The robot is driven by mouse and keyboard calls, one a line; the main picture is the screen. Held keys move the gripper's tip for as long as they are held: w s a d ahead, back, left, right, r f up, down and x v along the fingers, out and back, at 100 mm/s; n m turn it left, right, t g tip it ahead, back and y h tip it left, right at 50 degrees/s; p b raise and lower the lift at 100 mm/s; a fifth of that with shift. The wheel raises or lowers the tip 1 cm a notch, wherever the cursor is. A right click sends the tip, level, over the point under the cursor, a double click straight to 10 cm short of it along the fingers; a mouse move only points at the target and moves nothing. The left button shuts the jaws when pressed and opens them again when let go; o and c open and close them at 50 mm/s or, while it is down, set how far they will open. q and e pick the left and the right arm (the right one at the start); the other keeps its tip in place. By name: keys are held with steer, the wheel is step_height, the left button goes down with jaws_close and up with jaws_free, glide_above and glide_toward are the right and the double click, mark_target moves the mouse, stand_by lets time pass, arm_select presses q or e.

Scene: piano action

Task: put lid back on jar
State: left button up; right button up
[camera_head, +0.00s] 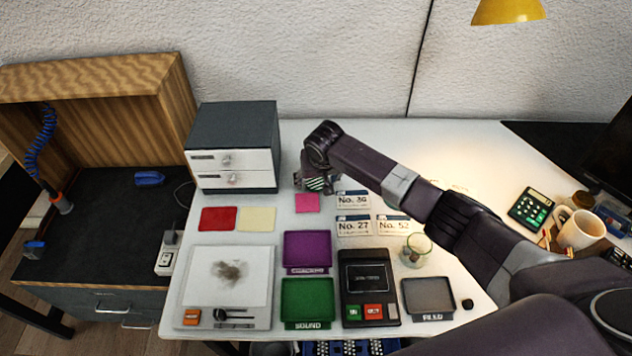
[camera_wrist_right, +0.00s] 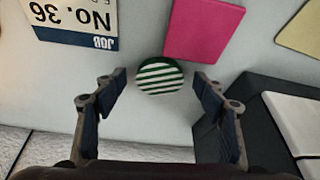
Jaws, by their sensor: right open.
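A round lid with green and white stripes (camera_wrist_right: 160,76) lies on the white desk. In the head view the lid (camera_head: 317,184) is partly hidden by my right gripper (camera_head: 314,178). In the right wrist view my right gripper (camera_wrist_right: 160,84) is open, with one finger on either side of the lid and a visible gap to each. I cannot tell how far above the desk the fingertips are. A clear glass jar (camera_head: 416,250) stands open on the desk, to the right below my forearm; something thin shows in it. My left gripper is not in view.
A drawer unit (camera_head: 236,148) stands left of the gripper. A pink note (camera_head: 307,203) and numbered job cards (camera_head: 353,226) lie close by. Purple (camera_head: 307,250), green (camera_head: 307,302) and grey (camera_head: 428,298) trays and a black device (camera_head: 368,285) fill the front. A mug (camera_head: 580,230) stands right.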

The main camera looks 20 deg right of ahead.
mark_target(317, 185)
steer(key=shift+c, duration=0.3)
steer(key=c, duration=0.8)
steer(key=shift+r, duration=0.1)
step_height(317, 185, up, 20)
steer(key=b, duration=0.1)
